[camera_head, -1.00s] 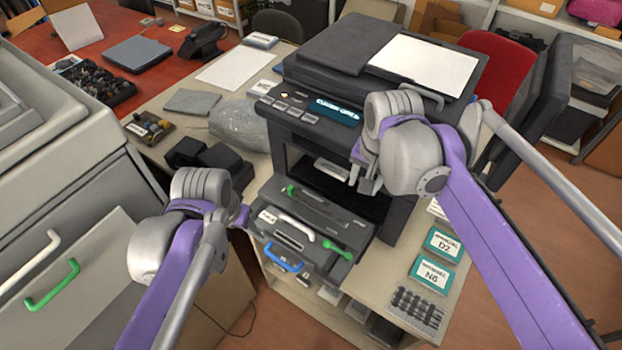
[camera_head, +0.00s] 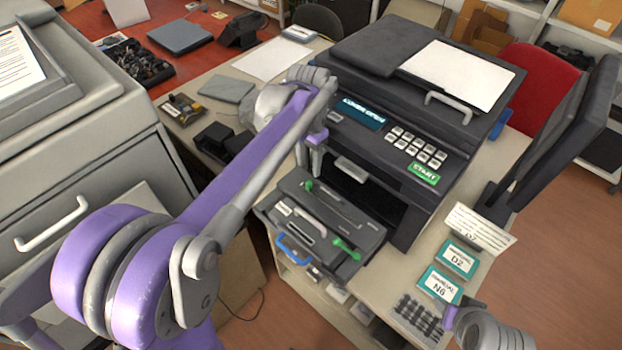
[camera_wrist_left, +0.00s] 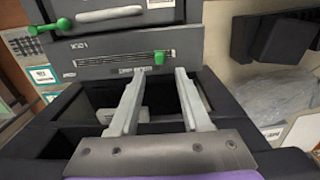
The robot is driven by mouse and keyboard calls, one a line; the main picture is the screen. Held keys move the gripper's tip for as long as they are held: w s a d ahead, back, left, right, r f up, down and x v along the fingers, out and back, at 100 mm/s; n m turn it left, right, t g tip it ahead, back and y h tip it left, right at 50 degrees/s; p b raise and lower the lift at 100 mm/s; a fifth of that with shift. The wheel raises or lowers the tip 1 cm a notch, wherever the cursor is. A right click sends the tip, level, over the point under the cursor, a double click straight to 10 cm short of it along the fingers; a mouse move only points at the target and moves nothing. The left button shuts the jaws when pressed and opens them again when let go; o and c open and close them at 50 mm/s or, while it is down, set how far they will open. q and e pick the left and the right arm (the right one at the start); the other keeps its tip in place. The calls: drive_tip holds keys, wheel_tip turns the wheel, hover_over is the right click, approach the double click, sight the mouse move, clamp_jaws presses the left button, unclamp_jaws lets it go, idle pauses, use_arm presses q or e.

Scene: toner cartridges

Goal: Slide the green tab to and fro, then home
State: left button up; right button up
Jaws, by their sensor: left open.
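The green tab (camera_head: 308,185) sits at one end of a long slot in the dark cartridge unit (camera_head: 357,213) in front of the printer. In the left wrist view the green tab (camera_wrist_left: 158,57) is at the right end of the slot. My left gripper (camera_head: 308,163) is open at the far side of the unit. In the wrist view its two fingers (camera_wrist_left: 158,72) point at the tab, which shows between and just beyond their tips, not gripped. My right gripper (camera_head: 450,318) is at the lower right edge; its fingers cannot be made out.
A green lever (camera_head: 347,246), a white handle (camera_head: 309,222) and a blue handle (camera_head: 292,250) are on the near side of the unit. The printer (camera_head: 400,130) stands behind. Boxed cards (camera_head: 458,258) lie on the table to the right. Black boxes (camera_head: 225,142) stand at left.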

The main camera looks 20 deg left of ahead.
sight(309, 182)
use_arm(q)
wheel_tip(309, 182, down, 7)
idle(0.3)
clamp_jaws()
idle(1.4)
